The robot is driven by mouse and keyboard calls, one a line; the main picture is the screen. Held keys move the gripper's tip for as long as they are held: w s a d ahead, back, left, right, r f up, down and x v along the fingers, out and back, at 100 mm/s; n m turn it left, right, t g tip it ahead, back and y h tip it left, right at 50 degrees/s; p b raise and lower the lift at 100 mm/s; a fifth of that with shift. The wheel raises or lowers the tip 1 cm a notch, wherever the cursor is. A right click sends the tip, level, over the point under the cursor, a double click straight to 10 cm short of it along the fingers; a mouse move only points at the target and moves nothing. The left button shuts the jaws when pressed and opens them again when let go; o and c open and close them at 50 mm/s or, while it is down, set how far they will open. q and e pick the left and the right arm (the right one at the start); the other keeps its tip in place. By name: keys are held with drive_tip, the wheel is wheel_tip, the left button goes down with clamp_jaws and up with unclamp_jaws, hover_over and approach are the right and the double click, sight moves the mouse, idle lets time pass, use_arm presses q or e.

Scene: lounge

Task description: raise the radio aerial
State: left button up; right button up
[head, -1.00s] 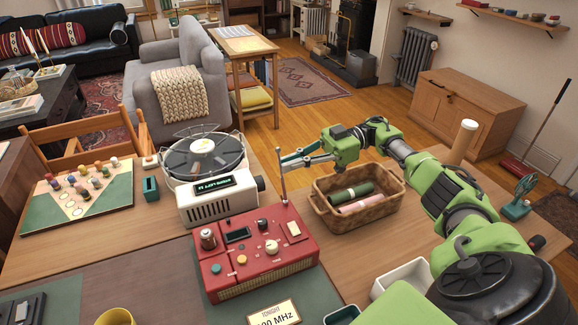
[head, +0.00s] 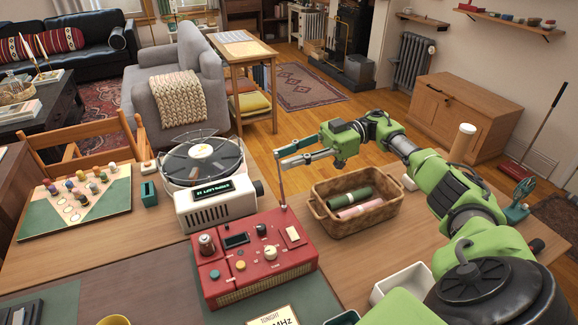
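The red radio (head: 254,262) stands on the table, with dials on its top. Its thin aerial (head: 282,188) rises nearly upright from the back right corner of the top. My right gripper (head: 280,158) reaches in from the right with its fingertips at the aerial's upper end. The fingers cover the aerial's tip. I cannot tell whether they are closed on it or only beside it. My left gripper is not in view.
A wicker basket (head: 378,221) with rolled cloths stands right of the radio, below my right gripper. A white record player (head: 216,207) stands behind left. A sign card (head: 274,318) lies in front, and a white tray (head: 379,294) stands front right.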

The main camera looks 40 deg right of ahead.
wheel_tip(320, 180, up, 7)
drive_tip(key=shift+f, duration=0.15)
idle(0.6)
